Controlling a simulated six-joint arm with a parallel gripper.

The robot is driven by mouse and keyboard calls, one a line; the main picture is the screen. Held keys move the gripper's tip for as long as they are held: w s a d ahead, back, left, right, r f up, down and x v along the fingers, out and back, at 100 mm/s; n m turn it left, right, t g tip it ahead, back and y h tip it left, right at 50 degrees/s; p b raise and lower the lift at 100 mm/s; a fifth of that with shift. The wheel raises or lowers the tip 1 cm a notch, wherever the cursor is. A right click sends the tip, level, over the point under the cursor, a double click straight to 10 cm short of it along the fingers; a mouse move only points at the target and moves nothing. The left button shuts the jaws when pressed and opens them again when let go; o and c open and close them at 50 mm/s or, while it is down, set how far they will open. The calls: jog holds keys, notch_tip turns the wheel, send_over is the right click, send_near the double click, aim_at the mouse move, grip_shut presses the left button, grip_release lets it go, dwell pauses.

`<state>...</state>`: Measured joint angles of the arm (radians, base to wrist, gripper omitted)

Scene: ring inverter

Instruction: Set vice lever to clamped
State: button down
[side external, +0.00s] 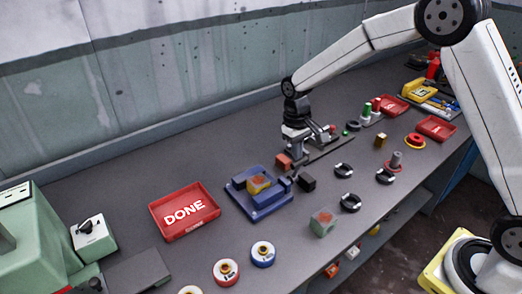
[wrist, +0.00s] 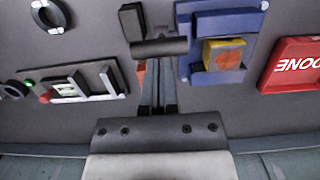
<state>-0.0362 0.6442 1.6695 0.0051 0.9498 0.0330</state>
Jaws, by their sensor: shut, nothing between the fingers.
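The blue vice (side external: 270,207) sits mid-bench in the side view, with a yellow block bearing an orange patch (side external: 259,183) in it. Both also show in the wrist view, the vice (wrist: 186,30) at upper right with the block (wrist: 223,54). A dark bar on a short stem (wrist: 158,47), which looks like the lever, lies left of the vice there; its exact setting is unclear. My gripper (side external: 293,157) is shut and empty, behind and right of the vice in the side view. In the wrist view its fingers (wrist: 158,85) point towards the bar; contact cannot be told.
A black block (side external: 306,183) stands right of the vice. A red block (side external: 284,161) is close to my fingers. A red DONE tray (side external: 183,233) lies left. A green-grey cube (side external: 323,222) and several dark rings (side external: 350,202) are on the right. Bench between tray and vice is clear.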

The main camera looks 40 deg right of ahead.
jog(key=shift+s+t, duration=0.3)
jog(key=shift+s+f+t, duration=0.55)
jog(key=shift+s+f, duration=0.4)
jog(key=shift+s, duration=0.4)
jog(key=shift+s+f+t, duration=0.5)
jog(key=shift+s+f, duration=0.4)
jog(key=shift+s, duration=0.4)
jog(key=shift+s+f+t, duration=0.55)
jog(key=shift+s+f, duration=0.4)
jog(key=shift+s, duration=0.4)
jog(key=shift+r, duration=0.15)
jog(key=s+r, duration=0.7)
jog(key=r, duration=0.3)
jog(key=shift+s+r, duration=0.25)
